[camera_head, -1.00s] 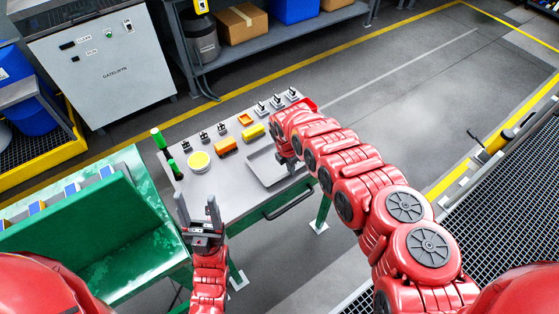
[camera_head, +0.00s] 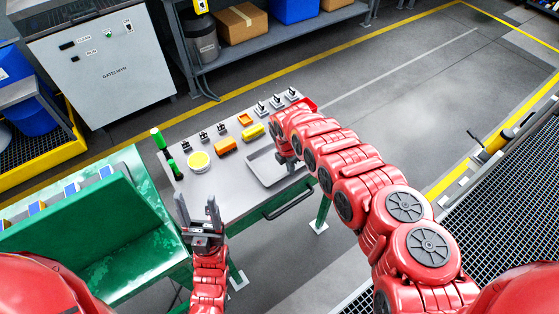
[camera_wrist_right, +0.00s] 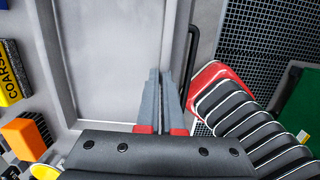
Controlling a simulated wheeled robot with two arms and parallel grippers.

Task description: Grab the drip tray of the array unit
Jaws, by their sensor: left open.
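The drip tray (camera_head: 268,171) is a shallow grey rectangular tray on the right front part of the grey-topped table (camera_head: 232,202). In the right wrist view the tray (camera_wrist_right: 110,60) fills the middle. My right gripper (camera_wrist_right: 166,72) is at the tray's right rim; its two fingers are close together with the rim running between them, and the exact contact is hidden. My left gripper (camera_head: 198,205) is open and empty, fingers up, at the table's front left corner.
On the table are a yellow round pot (camera_head: 199,161), orange and yellow blocks (camera_head: 225,146), green-capped cylinders (camera_head: 158,138) and several small clamps. A dark handle bar (camera_head: 290,201) runs along the front edge. A green bench (camera_head: 90,215) stands at left.

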